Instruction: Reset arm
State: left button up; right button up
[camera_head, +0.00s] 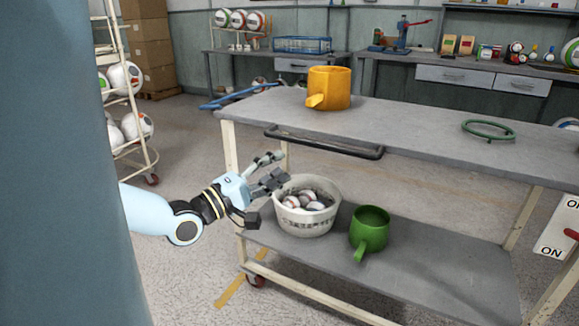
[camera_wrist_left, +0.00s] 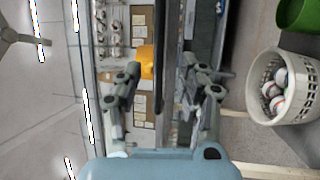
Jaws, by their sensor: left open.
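My left arm comes in from the left in the head view. Its gripper (camera_head: 264,186) is open and empty, in front of the cart's left end, just left of the white basket (camera_head: 305,222). It does not appear to hold anything. In the left wrist view the open fingers of the left gripper (camera_wrist_left: 167,82) stand apart with nothing between them close by. The basket, with several baseballs in it, shows at the right of that view (camera_wrist_left: 262,102). My right gripper is in neither view.
The grey cart (camera_head: 430,130) carries a yellow mug (camera_head: 330,88) and a green ring (camera_head: 488,130) on top. A green mug (camera_head: 371,228) stands on its lower shelf beside the basket. A dark handle bar (camera_head: 325,143) juts from the cart's front edge. Floor left of the cart is clear.

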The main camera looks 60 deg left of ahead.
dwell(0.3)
pick_arm(q)
jog(key=s+d+f+m+g+p, duration=0.2)
jog(key=s+d+f+g, duration=0.15)
jog(key=f, duration=0.65)
jog(key=s+d+f+m+g+p, duration=0.1)
jog(key=s+d+f+m+g, duration=0.2)
jog(key=f, duration=0.6)
jog(key=s+d+f+m+g+p, duration=0.1)
jog(key=s+d+f+g+p, duration=0.25)
jog(key=f, duration=0.65)
jog(key=s+d+f+m+g+h+b, duration=0.1)
jog(key=s+d+f+m+g+h, duration=0.1)
jog(key=s+d+f+m+g, duration=0.7)
jog(key=s+d+f+m, duration=0.1)
jog(key=s+m, duration=0.1)
jog(key=s, duration=0.6)
jog(key=s+d+f+m, duration=0.2)
jog(key=s, duration=0.6)
jog(key=shift+d+f, duration=0.3)
